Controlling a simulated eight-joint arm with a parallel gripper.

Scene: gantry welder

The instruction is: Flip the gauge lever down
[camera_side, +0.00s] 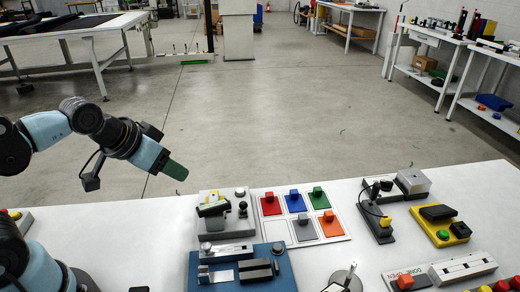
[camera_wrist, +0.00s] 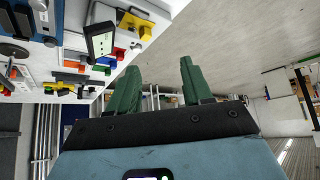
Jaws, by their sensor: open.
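My gripper (camera_side: 175,171) has green fingers and hangs in the air left of the bench devices, above the far edge of the white bench (camera_side: 130,225). In the wrist view the two green fingers of my gripper (camera_wrist: 158,75) stand apart with nothing between them.
A blue fixture (camera_side: 284,270) and a grey block device (camera_side: 242,229) stand mid-bench. A white panel with coloured blocks (camera_side: 336,228) lies beside them. The bench's left part is fairly clear.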

